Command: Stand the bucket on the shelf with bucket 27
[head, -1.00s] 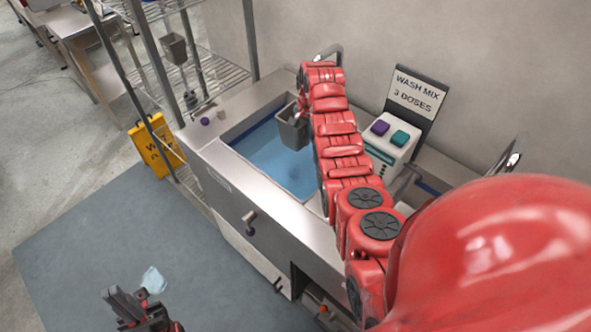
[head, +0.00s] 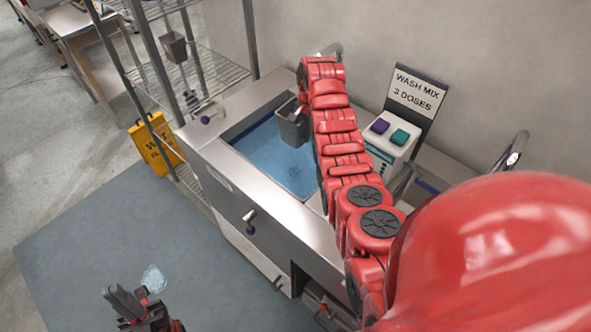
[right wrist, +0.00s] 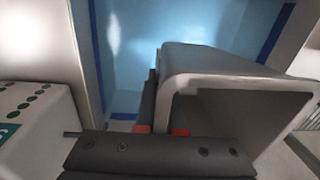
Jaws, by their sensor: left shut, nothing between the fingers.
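A dark grey bucket (head: 292,124) hangs over the blue-lined sink basin (head: 226,134). My right gripper (right wrist: 162,130) is shut on the bucket at its wall; the bucket (right wrist: 195,60) fills the right of the right wrist view, its open mouth partly toward the camera. In the head view my right arm hides part of the bucket and most of that gripper. A similar grey bucket (head: 173,46) is on the wire shelf rack (head: 222,74) at upper left; no number is readable on it. My left gripper (head: 124,296) is shut and empty, low at the bottom left.
A yellow wet-floor sign (head: 155,146) stands by the rack. The grey mat (head: 90,235) is mostly clear, with a pale patch (head: 153,279).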

